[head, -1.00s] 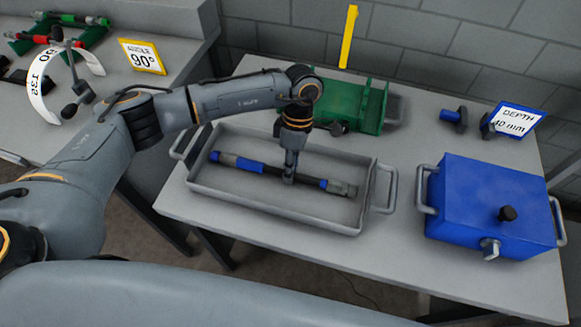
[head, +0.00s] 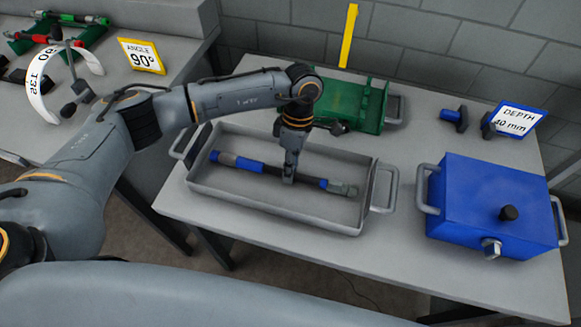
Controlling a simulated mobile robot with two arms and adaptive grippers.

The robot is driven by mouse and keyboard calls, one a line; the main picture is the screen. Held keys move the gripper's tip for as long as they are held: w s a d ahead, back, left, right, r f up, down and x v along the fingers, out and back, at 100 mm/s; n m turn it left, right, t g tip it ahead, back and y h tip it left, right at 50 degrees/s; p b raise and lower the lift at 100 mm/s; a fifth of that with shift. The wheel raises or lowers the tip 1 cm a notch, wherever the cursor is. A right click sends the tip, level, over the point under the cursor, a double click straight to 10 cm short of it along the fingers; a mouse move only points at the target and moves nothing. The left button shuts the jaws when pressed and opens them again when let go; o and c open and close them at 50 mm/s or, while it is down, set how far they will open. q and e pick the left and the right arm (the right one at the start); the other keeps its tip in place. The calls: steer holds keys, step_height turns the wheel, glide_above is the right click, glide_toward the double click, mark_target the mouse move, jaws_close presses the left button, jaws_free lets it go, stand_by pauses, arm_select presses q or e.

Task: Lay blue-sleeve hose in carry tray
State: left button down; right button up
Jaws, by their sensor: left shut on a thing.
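The blue-sleeve hose (head: 262,169) is a black hose with blue sleeves and grey metal ends. It lies lengthwise inside the grey carry tray (head: 250,200), within its low walls; whether it touches the tray floor is hard to tell. The fingertips hide a short piece of the hose. My right gripper is not in view.
A green fixture (head: 352,103) stands behind the tray. A blue box (head: 492,205) with handles stands to the right, near a depth sign (head: 514,120). An angle sign (head: 142,57) and red and green hoses (head: 40,38) are on the left bench. Table between tray and blue box is clear.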

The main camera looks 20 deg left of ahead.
arm_select(q)
steer(key=shift+f+b, duration=0.1)
steer(key=shift+b, duration=0.3)
stand_by(0.3)
steer(key=c, duration=1.1)
jaws_free()
steer(key=shift+c, duration=0.2)
steer(key=v, duration=1.2)
